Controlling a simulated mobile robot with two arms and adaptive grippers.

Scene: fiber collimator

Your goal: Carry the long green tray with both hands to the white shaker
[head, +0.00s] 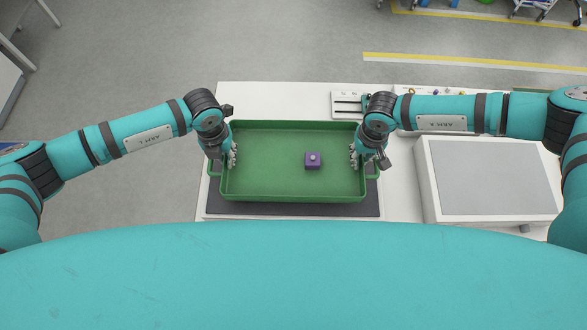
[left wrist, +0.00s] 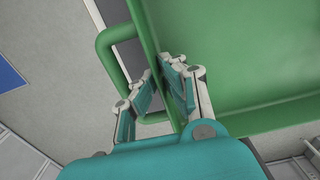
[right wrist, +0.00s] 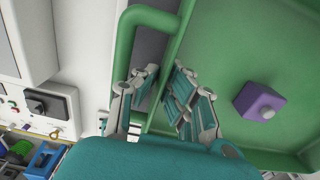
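The long green tray (head: 290,196) lies over a dark mat, left of the white shaker (head: 428,205) with its grey top. A small purple block (head: 313,160) sits inside the tray; it also shows in the right wrist view (right wrist: 259,101). My left gripper (head: 232,155) is at the tray's left end; in the left wrist view (left wrist: 160,75) its fingers straddle the end wall by the handle and close in on it. My right gripper (head: 354,155) is at the right end; its fingers (right wrist: 165,75) likewise pinch the wall. The exact finger contact is partly hidden.
The dark mat (head: 290,212) shows at the tray's front edge, on a white table (head: 270,93). A white slotted piece (head: 347,104) stands behind the tray's right corner. Small parts (head: 436,91) lie at the back edge. A narrow white gap separates tray and shaker.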

